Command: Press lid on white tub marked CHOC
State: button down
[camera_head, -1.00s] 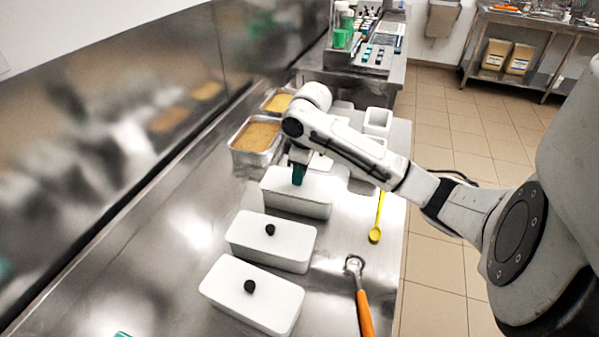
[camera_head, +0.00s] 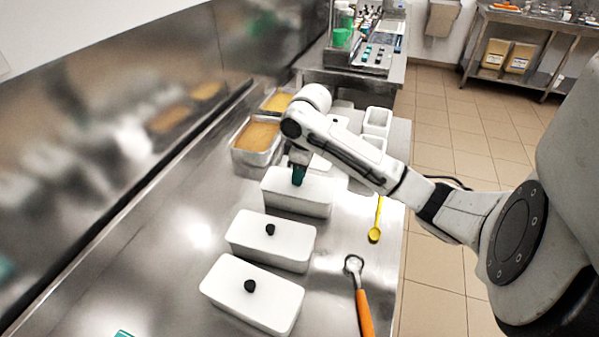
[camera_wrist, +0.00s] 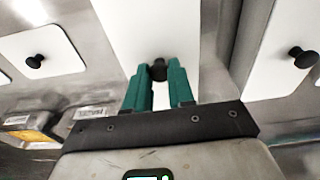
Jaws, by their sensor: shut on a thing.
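A white lidded tub (camera_head: 298,203) stands on the steel counter, the farthest of three in a row in the head view. My gripper (camera_head: 299,176) is over its lid, pointing down. In the wrist view the green fingers of my gripper (camera_wrist: 160,84) are shut on the black knob (camera_wrist: 158,68) of the white lid (camera_wrist: 150,30). The lid lies on the tub, level as far as I can see; whether its rim is fully seated cannot be told. No CHOC marking is readable in either view.
Two more white lidded tubs, a middle one (camera_head: 270,245) and a near one (camera_head: 250,295), stand nearer. Metal pans (camera_head: 257,141) of tan contents are behind left. A yellow spoon (camera_head: 375,233) and an orange-handled scoop (camera_head: 364,310) lie at right. Open white containers (camera_head: 377,122) stand farther back.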

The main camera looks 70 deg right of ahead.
dwell(0.9)
jog(key=shift+c, duration=2.1)
grip_release()
jog(key=shift+r+p, duration=3.35)
jog(key=shift+r, duration=0.15)
jog(key=shift+c, duration=0.2)
grip_shut()
jog(key=shift+f+b, duration=1.8)
jog(key=shift+f, duration=0.95)
